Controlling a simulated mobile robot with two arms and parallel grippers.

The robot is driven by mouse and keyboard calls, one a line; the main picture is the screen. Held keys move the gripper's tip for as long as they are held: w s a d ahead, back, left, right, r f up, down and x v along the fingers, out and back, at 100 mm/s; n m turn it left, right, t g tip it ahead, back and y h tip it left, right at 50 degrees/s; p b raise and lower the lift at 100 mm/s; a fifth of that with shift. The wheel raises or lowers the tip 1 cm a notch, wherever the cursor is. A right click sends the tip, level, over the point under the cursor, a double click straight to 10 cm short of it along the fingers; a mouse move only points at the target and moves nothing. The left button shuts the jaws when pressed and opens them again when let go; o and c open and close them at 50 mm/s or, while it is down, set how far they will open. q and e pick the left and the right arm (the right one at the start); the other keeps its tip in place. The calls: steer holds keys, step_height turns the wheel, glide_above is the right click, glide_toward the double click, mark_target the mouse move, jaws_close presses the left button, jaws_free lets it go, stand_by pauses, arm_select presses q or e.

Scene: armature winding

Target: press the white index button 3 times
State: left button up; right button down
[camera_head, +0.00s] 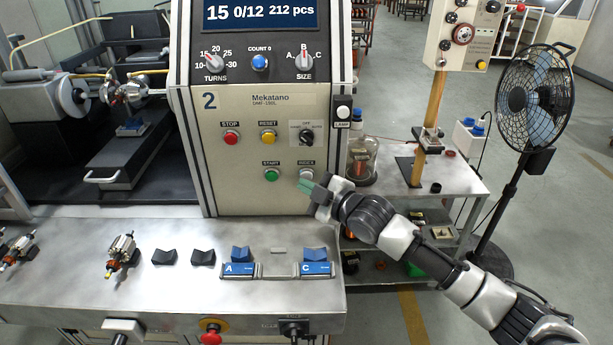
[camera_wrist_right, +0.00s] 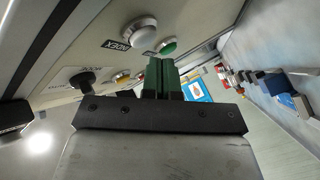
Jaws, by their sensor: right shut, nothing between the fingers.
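The white index button (camera_head: 306,174) is at the lower right of the machine's panel, right of the green start button (camera_head: 271,175). In the right wrist view the index button (camera_wrist_right: 139,33) is a white dome in a metal ring beside its INDEX label, with the start button (camera_wrist_right: 167,46) next to it. My right gripper (camera_head: 307,187) is shut and empty, its green fingertips just below the index button in the head view. In the wrist view the fingers (camera_wrist_right: 160,75) point toward the panel; I cannot tell whether they touch it. My left gripper is not in view.
The panel also carries a red stop button (camera_head: 231,137), a yellow reset button (camera_head: 267,136) and a black switch (camera_head: 306,136). The display (camera_head: 260,14) reads 15, 0/12, 212 pcs. Below is a metal bench (camera_head: 190,290) with armatures and blue holders marked A and C.

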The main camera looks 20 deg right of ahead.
steer(key=shift+w, duration=0.1)
steer(key=shift+w+d, duration=0.1)
steer(key=shift+w, duration=0.2)
steer(key=shift+w+d, duration=0.15)
steer(key=shift+w, duration=0.25)
stand_by(0.8)
steer(key=shift+r, duration=0.1)
steer(key=shift+s+a+p, duration=0.25)
steer(key=shift+s+p, duration=0.1)
steer(key=shift+s, duration=0.5)
